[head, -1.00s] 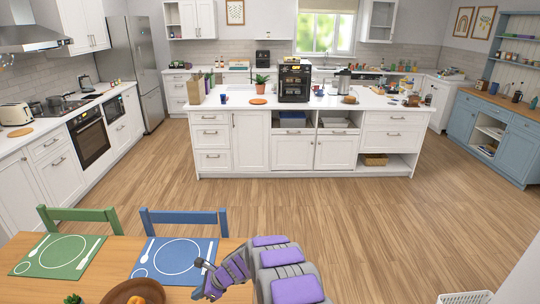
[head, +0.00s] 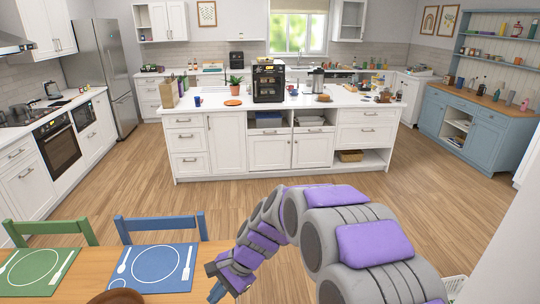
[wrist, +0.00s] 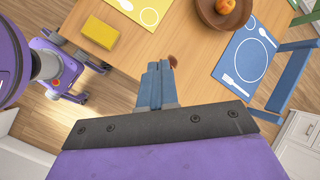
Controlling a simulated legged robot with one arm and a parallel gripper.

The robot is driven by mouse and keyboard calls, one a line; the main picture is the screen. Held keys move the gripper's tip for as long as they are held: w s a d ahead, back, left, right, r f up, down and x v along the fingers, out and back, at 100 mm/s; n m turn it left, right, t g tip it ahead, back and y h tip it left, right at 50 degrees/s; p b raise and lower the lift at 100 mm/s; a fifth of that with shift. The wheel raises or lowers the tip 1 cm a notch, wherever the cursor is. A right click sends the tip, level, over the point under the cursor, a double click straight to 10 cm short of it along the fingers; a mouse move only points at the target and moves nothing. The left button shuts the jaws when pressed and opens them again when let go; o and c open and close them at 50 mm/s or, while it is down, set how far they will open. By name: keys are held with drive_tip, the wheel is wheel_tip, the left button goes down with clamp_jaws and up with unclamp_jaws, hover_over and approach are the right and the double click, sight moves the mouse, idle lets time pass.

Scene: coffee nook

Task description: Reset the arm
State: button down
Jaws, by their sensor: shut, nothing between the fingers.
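My arm rises at the lower right of the head view and bends down to the left. My gripper (head: 218,289) hangs over the dining table (head: 215,255) at its right end, near the blue placemat (head: 160,268). In the wrist view my gripper (wrist: 158,66) has its blue-grey fingers together, with nothing held. A small brown thing shows just past the fingertips; I cannot tell what it is.
The wrist view shows a yellow box (wrist: 113,40), a brown bowl (wrist: 208,14) with orange fruit, and a yellow placemat (wrist: 243,60) on the table. A green chair (head: 50,230) and a blue chair (head: 160,222) stand behind it. Clear floor separates the table from the white island (head: 225,145).

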drive_tip(key=s+d+r+n+h, duration=0.3)
drive_tip(key=s+d, duration=1)
drive_tip(key=s+d+r+n+h, duration=0.3)
drive_tip(key=s+d+n, duration=0.1)
drive_tip(key=s+d, duration=1)
drive_tip(key=shift+s+r+n+b, duration=0.15)
drive_tip(key=shift+r+n+b, duration=0.15)
drive_tip(key=shift+b, duration=0.15)
